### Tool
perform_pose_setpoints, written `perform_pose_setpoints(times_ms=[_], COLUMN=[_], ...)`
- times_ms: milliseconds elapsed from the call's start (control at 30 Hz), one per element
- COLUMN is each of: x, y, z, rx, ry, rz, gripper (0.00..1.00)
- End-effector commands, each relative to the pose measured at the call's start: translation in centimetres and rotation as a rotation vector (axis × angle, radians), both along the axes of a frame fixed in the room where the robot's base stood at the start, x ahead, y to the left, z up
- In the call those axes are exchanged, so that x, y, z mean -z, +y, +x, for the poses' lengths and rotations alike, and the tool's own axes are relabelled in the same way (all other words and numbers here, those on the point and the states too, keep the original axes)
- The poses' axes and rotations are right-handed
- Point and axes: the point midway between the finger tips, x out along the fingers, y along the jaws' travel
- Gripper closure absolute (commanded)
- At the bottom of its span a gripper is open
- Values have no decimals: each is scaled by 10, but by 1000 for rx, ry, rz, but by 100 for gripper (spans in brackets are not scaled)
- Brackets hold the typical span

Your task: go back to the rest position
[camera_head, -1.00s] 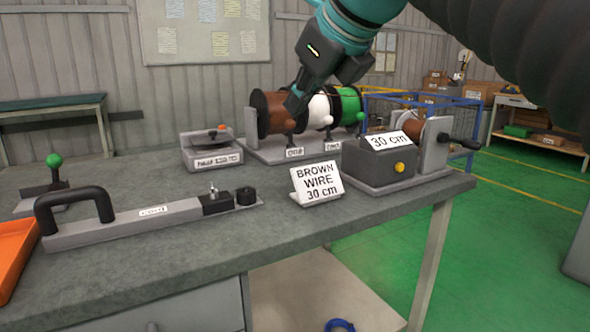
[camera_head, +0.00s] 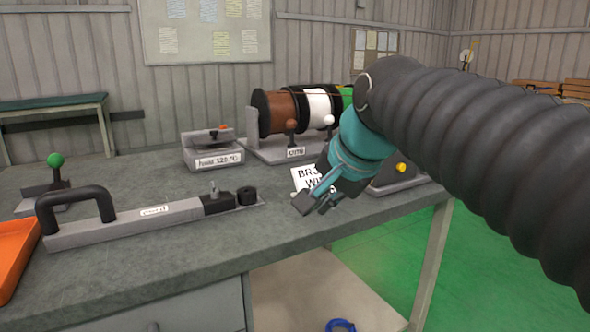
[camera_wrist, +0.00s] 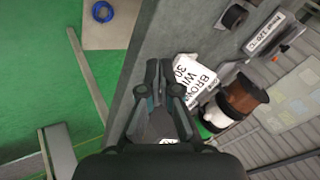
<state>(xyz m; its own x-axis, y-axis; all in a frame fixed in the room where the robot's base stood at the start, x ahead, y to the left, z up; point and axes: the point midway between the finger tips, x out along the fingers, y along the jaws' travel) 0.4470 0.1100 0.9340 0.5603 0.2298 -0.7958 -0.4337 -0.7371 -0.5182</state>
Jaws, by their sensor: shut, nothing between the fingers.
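My gripper (camera_head: 316,203) is in front of the wire sign, near the workbench's front edge, with its fingers shut and empty. The wrist view shows the fingers (camera_wrist: 158,68) together beside the sign. The white "BROWN WIRE 30 cm" sign (camera_head: 304,177) is partly hidden by my gripper in the head view, and it also shows in the wrist view (camera_wrist: 192,77). The grey workbench (camera_head: 130,265) lies below. My dark ribbed arm crosses the right side of the head view and hides most of the wire-cutting box there.
Brown (camera_head: 275,112) and white (camera_head: 317,106) wire spools stand at the back. A heating plate device (camera_head: 212,155), a long lever tool (camera_head: 150,217), a green-knobbed tool (camera_head: 55,165) and an orange tray (camera_head: 14,250) lie leftward. Green floor is open at right.

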Motion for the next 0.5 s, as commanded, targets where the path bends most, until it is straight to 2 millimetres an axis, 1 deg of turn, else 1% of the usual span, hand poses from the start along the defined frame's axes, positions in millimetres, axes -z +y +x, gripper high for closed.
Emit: perform_pose_setpoints(times_ms=[33, 167, 200, 267, 300, 367, 400, 500], x=[17, 63, 78, 101, 117, 141, 156, 189], y=[-8, -28, -35, -46, -53, -64, -71, -86], z=[-8, -28, -36, -49, -60, -76, -87, -114], rx=[-66, -259, -316, -401, -453, -520, -551, -577], ry=[-7, -26, -28, -29, -25, -18, -8, 20], rz=[-67, -249, -302, -379, -426, -485, -515, -554], gripper=[100, 100, 100, 100, 100, 100, 100, 100])
